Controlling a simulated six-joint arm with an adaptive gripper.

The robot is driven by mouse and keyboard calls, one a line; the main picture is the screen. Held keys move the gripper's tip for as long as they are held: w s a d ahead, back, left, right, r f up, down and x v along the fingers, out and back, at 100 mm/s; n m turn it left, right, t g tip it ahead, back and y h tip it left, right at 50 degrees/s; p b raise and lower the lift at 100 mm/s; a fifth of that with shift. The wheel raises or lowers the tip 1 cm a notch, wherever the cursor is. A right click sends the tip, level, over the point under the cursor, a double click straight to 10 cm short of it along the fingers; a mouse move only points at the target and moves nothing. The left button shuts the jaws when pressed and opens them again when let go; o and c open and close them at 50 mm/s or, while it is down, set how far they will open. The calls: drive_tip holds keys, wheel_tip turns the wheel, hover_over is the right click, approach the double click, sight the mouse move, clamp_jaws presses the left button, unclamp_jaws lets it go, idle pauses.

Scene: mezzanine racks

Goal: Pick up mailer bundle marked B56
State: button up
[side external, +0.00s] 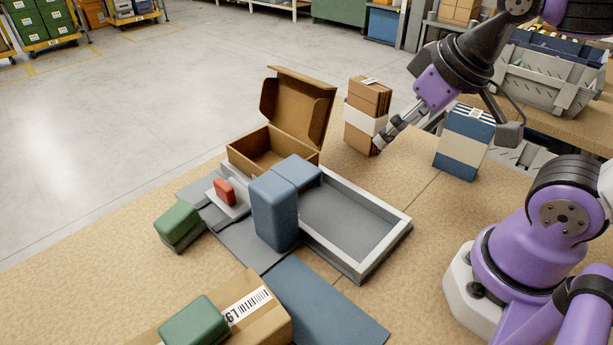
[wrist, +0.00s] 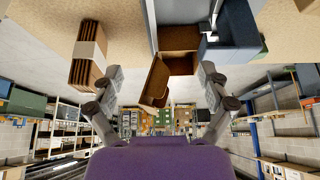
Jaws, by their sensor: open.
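Two banded mailer bundles stand upright on the table. One is brown with a white band (side external: 367,104), and it also shows in the wrist view (wrist: 82,68). The other is blue with a cream band (side external: 463,148); I do not make it out in the wrist view. Both have small labels on top, too small to read, so I cannot tell which is B56. My gripper (side external: 445,139) is open and empty, its fingers spread wide. In the side view one finger overlaps the brown bundle's right edge; I cannot tell whether they touch. The fingers also show in the wrist view (wrist: 160,80).
An open brown carton (side external: 272,150) stands beside a grey tray (side external: 385,247). Blue blocks (side external: 273,212), a green block (side external: 179,226), a red piece (side external: 224,191) and a labelled carton (side external: 262,320) are nearby. Grey crates (side external: 548,85) stand behind.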

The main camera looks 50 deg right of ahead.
drive_tip(key=w+d+r+m, duration=0.1)
drive_tip(key=w+d+r, duration=0.2)
drive_tip(key=w+d, duration=0.3)
drive_tip(key=g, duration=0.1)
hover_over(372, 83)
drive_tip(key=s, duration=0.2)
drive_tip(key=shift+s+a+f+m+h, duration=0.1)
drive_tip(key=shift+a+f+m+h, duration=0.1)
drive_tip(key=shift+f, duration=0.2)
drive_tip(key=shift+s+a+f+m+h, duration=0.1)
drive_tip(key=shift+f+m, duration=0.1)
drive_tip(key=shift+f, duration=0.2)
drive_tip(key=x, duration=0.4)
drive_tip(key=shift+w+d+f, duration=0.1)
drive_tip(key=shift+w+f, duration=0.05)
drive_tip(key=shift+f, duration=0.15)
drive_tip(key=x, duration=0.5)
drive_tip(key=shift+d+f, duration=0.15)
drive_tip(key=shift+f, duration=0.05)
drive_tip(key=c, duration=1.3)
